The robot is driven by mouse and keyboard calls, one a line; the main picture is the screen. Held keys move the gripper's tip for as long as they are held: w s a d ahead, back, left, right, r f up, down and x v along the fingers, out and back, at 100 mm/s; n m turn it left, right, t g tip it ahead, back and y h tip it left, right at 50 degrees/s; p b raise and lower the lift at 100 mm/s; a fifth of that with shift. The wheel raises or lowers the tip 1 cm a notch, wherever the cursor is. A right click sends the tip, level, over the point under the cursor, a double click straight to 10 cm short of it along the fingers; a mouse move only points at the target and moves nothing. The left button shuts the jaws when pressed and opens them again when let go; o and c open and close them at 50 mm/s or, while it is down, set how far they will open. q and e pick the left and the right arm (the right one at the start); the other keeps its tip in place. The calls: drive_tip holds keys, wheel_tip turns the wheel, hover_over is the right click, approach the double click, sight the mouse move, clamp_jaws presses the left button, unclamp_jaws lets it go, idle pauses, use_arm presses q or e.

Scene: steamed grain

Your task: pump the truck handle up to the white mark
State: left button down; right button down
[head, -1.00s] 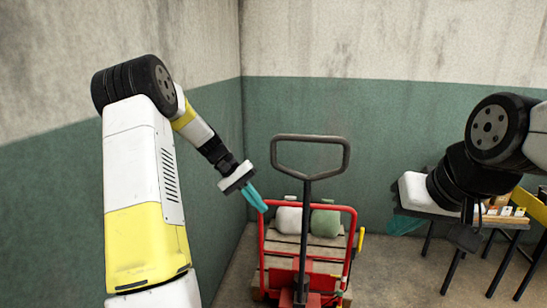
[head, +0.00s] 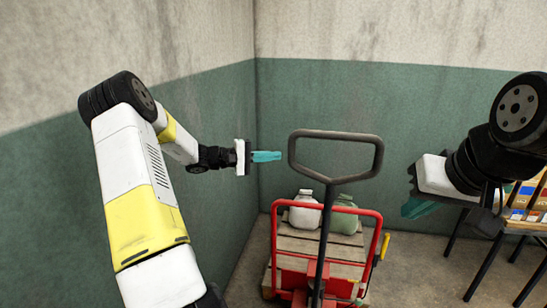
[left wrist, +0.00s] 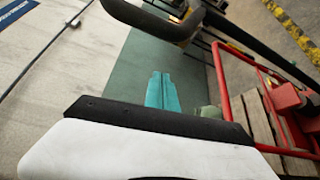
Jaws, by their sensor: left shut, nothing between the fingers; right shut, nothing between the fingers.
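The truck handle (head: 292,153) is a dark grey loop on a black shaft that rises from the red hand truck (head: 379,225). The handle stands fairly upright, leaning slightly right in the head view. I cannot make out a white mark. My left gripper (head: 268,156), with teal fingers, is shut and empty just left of the loop, apart from it, pointing right. In the left wrist view, its shut fingers (left wrist: 162,92) show below the dark handle bar (left wrist: 150,20), with the red truck frame (left wrist: 222,85) at right. My right gripper (head: 416,208) is shut and empty, right of the handle.
A white container (head: 305,213) and a green one (head: 343,218) stand on the truck's wooden deck. A yellow lever (head: 385,246) is at its right side. A dark-legged table with small boxes (head: 520,200) stands at right. Green-and-grey walls meet behind the truck.

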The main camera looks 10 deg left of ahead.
use_arm(q)
drive_tip(key=d, duration=0.1)
drive_tip(key=s+d, duration=0.2)
drive_tip(key=d, duration=0.1)
drive_tip(key=shift+r, duration=0.2)
idle(0.3)
